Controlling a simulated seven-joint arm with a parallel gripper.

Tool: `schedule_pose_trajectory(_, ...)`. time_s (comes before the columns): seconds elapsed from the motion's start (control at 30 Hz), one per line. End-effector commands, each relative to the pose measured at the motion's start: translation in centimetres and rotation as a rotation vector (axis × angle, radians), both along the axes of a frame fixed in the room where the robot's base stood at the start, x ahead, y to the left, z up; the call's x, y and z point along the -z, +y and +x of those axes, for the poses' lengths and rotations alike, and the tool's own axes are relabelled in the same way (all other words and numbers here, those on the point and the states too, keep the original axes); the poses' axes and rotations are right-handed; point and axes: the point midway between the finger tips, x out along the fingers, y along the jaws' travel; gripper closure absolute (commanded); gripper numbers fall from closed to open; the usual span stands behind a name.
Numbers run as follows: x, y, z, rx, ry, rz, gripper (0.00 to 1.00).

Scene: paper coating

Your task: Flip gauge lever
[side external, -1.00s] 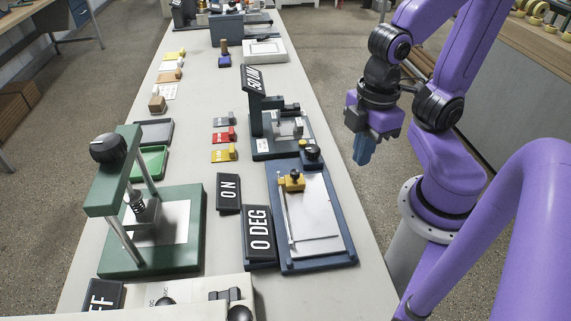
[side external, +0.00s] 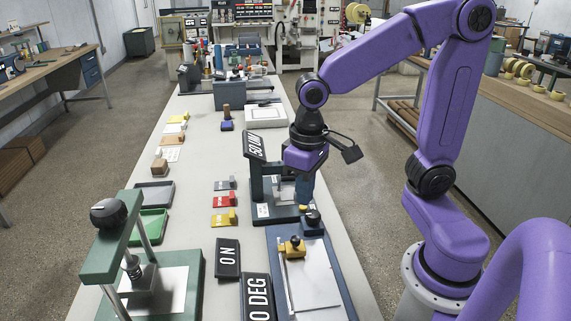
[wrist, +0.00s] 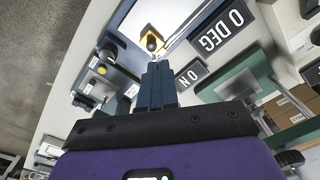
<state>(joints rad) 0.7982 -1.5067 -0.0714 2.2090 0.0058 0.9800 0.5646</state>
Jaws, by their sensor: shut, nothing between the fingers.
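The gauge stand (side external: 264,212) is a dark blue-green frame with a tilted black sign (side external: 254,146) that appears to read "50 UM", at the middle right of the table. My gripper (side external: 304,199) points down at the right side of this stand, its blue fingers together and empty. The gripper covers part of the stand, so I cannot make out the gauge lever or tell whether the fingers touch anything. In the wrist view the shut fingers (wrist: 158,66) point toward a blue board (wrist: 124,48), and part of what seems to be the stand (wrist: 92,91) lies to their left.
The blue board with a white sheet (side external: 311,285) and yellow block (side external: 292,247) lies in front of the stand. Black "ON" (side external: 228,258) and "0 DEG" (side external: 257,299) signs sit left of it. A green press (side external: 100,267) stands at front left. Coloured blocks (side external: 224,201) lie left of the stand.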

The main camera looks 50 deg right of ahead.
Motion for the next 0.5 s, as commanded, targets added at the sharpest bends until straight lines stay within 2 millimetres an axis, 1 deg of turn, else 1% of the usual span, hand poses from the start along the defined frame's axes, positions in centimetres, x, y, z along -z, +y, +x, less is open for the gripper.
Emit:
schedule_pose_trajectory(0.03,-0.1,-0.3,1.5,0.101,0.003,-0.001,1.0)
schedule_pose_trajectory(0.17,-0.3,-1.1,5.0,0.354,0.006,0.002,1.0)
schedule_pose_trajectory(0.27,-0.4,-2.1,7.6,0.549,0.011,0.003,1.0)
schedule_pose_trajectory(0.37,-0.5,-3.5,10.1,0.745,0.014,0.006,1.0)
schedule_pose_trajectory(0.5,-0.5,-5.8,13.5,1.019,0.019,0.008,1.0)
